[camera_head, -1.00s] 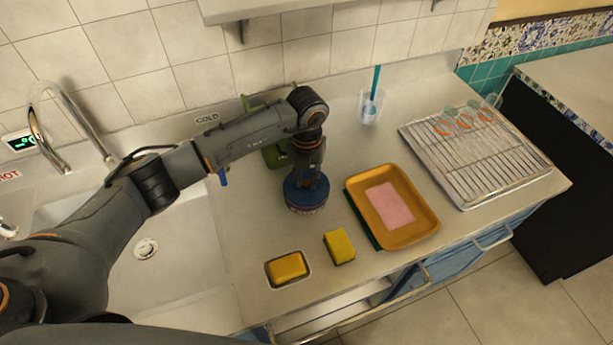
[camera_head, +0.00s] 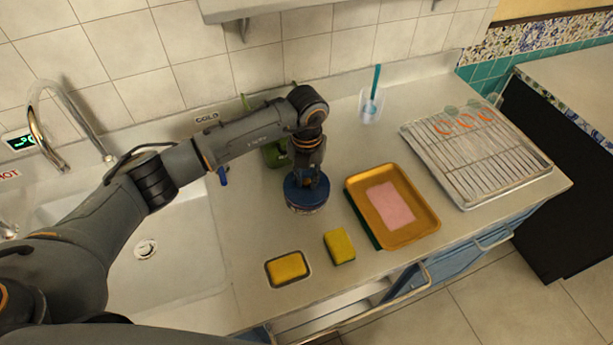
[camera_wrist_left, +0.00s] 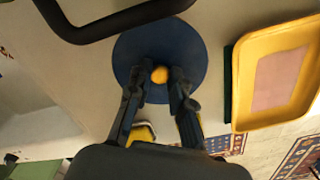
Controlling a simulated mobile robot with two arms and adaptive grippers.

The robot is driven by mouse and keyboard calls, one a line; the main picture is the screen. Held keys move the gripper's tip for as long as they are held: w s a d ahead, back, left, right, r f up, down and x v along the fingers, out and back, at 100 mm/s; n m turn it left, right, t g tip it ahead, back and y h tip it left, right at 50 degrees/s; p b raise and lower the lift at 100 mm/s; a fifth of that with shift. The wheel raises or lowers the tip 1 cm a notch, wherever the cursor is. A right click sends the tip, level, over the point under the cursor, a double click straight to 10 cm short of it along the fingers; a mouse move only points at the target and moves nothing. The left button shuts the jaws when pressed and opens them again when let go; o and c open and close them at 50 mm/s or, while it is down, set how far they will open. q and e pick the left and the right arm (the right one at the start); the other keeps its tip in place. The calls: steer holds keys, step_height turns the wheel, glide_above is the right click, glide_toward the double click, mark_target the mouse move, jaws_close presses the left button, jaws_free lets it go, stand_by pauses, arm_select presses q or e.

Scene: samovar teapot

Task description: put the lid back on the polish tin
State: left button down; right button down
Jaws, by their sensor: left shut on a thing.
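The blue round lid (camera_head: 300,197) with a small yellow-orange knob is on or just over the polish tin (camera_head: 306,210), whose side shows as a thin patterned band under the lid's front edge. I cannot tell whether the lid is fully seated. My left gripper (camera_head: 308,183) points down from above and is shut on the lid's knob. In the left wrist view the lid (camera_wrist_left: 190,45) is a dark blue disc, and my left gripper's fingers (camera_wrist_left: 158,78) stand on both sides of the knob. The tin is hidden there. My right gripper is not in view.
A yellow tray (camera_head: 428,222) with a pink pad lies right of the tin. A yellow sponge (camera_head: 340,246) and another sponge in a dish (camera_head: 288,267) are in front. A green object (camera_head: 276,153) stands behind. A cup with a brush (camera_head: 370,108) and a wire rack (camera_head: 480,165) are farther off.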

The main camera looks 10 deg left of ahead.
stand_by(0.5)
arm_select(q)
steer(key=shift+f, duration=0.2)
steer(key=shift+b, duration=0.4)
stand_by(0.4)
stand_by(0.3)
steer(key=c, duration=0.6)
jaws_free()
steer(key=shift+c, duration=0.2)
